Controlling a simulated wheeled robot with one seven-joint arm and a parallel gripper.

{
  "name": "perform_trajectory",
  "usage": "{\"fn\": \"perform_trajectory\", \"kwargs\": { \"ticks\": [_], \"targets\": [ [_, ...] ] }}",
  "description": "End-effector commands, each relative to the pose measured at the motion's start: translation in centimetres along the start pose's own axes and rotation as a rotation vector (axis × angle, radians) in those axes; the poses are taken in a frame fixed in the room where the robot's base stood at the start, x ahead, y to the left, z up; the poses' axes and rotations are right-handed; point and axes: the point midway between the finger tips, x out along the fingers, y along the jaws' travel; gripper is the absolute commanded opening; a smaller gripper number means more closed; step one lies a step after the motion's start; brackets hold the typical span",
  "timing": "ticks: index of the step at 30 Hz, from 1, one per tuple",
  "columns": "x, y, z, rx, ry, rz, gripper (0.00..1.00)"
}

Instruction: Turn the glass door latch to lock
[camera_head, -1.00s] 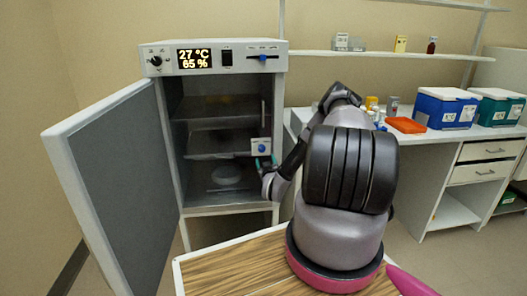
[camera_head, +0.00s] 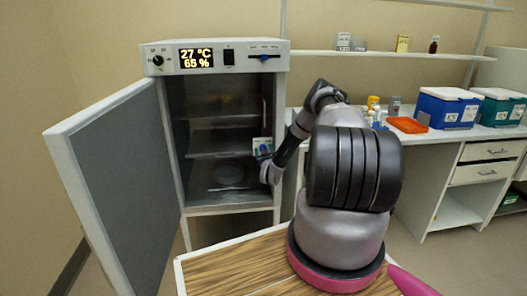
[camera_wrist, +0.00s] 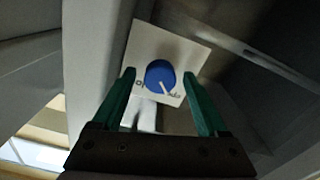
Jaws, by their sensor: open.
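The latch is a blue round knob (camera_wrist: 160,73) on a white square plate (camera_wrist: 176,48) at the right side of the cabinet opening. The knob's white pointer aims at the lower right label, too small to read surely; another mark is at left. The plate (camera_head: 257,142) shows partly in the head view, with the gripper over it. My gripper (camera_wrist: 159,75) is open. In the wrist view its green fingers lie left and right of the knob, with visible gaps; whether the tips reach the knob's depth I cannot tell. The glass door itself is hard to make out.
The cabinet's thick outer door (camera_head: 115,185) stands wide open to the left. A bench with an orange tray (camera_head: 407,125) and a blue box (camera_head: 446,107) stands at right.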

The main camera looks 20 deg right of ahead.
Motion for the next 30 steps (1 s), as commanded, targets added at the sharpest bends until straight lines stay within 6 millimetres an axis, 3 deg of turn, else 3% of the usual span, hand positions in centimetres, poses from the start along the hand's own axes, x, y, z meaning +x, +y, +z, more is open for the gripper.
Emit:
{"fn": "perform_trajectory", "kwargs": {
  "ticks": [1,7,20,30],
  "targets": [
    [-0.01,0.0,0.0,0.0,0.0,0.0,0.76],
    [-0.02,0.0,-0.01,0.0,0.0,0.0,0.0],
    [-0.02,-0.01,-0.02,0.079,0.0,0.0,0.0],
    [-0.04,0.1,0.04,0.348,0.0,0.002,0.0]
  ]
}}
